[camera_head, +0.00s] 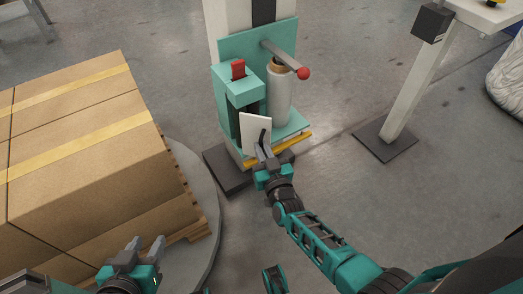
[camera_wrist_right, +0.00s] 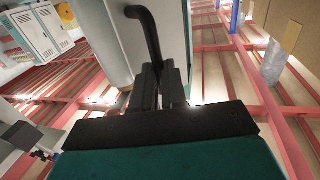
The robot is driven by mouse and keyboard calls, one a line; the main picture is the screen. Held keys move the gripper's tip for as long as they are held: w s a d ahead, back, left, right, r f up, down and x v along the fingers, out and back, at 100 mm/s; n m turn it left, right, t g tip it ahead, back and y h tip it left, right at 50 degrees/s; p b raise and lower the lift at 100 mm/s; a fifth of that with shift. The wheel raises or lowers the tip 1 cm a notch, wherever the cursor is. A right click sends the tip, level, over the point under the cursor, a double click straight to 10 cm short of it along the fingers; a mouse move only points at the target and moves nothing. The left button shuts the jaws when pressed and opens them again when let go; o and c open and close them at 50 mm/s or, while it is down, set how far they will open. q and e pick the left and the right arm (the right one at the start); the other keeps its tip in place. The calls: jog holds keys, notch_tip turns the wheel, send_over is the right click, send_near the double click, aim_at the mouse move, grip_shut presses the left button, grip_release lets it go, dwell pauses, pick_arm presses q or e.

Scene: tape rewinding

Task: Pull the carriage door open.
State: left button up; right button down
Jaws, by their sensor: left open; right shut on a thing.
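The teal carriage (camera_head: 245,88) sits on a pale upright column. Its door, a white panel (camera_head: 254,128), is at the lower front. I cannot tell how far it stands from the carriage body. A dark curved handle (camera_head: 263,136) is on the panel; it also shows in the right wrist view (camera_wrist_right: 148,35). My right gripper (camera_head: 262,154) is shut on the lower end of this handle, seen between its fingers in the right wrist view (camera_wrist_right: 162,85). My left gripper (camera_head: 146,245) is open and empty at lower left, beside the pallet load and away from the carriage.
A film roll (camera_head: 279,100) stands on the carriage under an arm with a red ball (camera_head: 304,73). A red part (camera_head: 238,68) sits on top. Stacked cartons (camera_head: 75,150) on a pallet fill the left. Floor between is clear.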

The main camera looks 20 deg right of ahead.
jog(key=shift+a, duration=0.1)
dwell(0.5)
jog(key=c, duration=1.2)
grip_release()
jog(key=shift+o, duration=0.2)
jog(key=shift+s, duration=0.1)
